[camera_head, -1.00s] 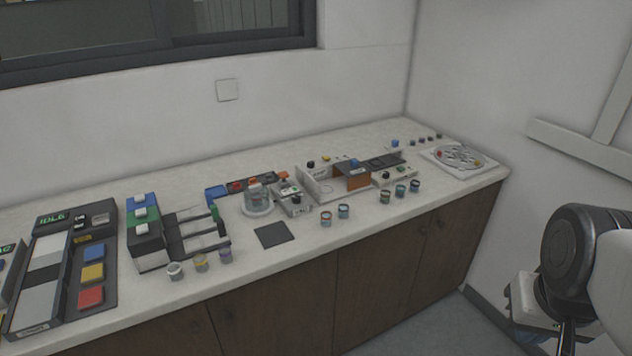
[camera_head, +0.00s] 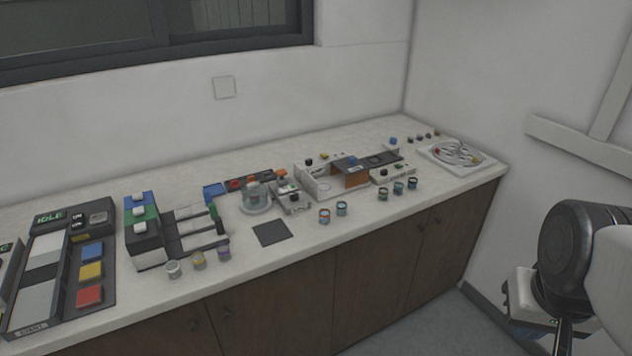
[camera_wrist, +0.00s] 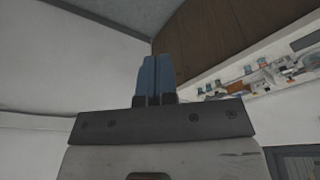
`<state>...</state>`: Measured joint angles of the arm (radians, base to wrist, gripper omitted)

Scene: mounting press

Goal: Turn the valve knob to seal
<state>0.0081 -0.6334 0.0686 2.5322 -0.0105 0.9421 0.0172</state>
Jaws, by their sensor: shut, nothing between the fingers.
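My gripper shows in the wrist view (camera_wrist: 157,78) as two blue fingers side by side, shut with nothing between them. It is away from the counter, with the wooden cabinet front and counter devices beyond it. In the head view my arm is at the lower right, and the fingers are not clearly seen. A glass vessel on a round white base (camera_head: 256,200) stands mid-counter. Beside it is a small grey device (camera_head: 291,198) with a dark knob-like part and an orange top. I cannot tell which part is the valve knob.
The white counter (camera_head: 320,245) carries a white station with an orange-brown block (camera_head: 356,178), several small jars, a dark square mat (camera_head: 271,233), a round tray (camera_head: 458,153) at the far right, and button panels at left. The floor before the cabinets is clear.

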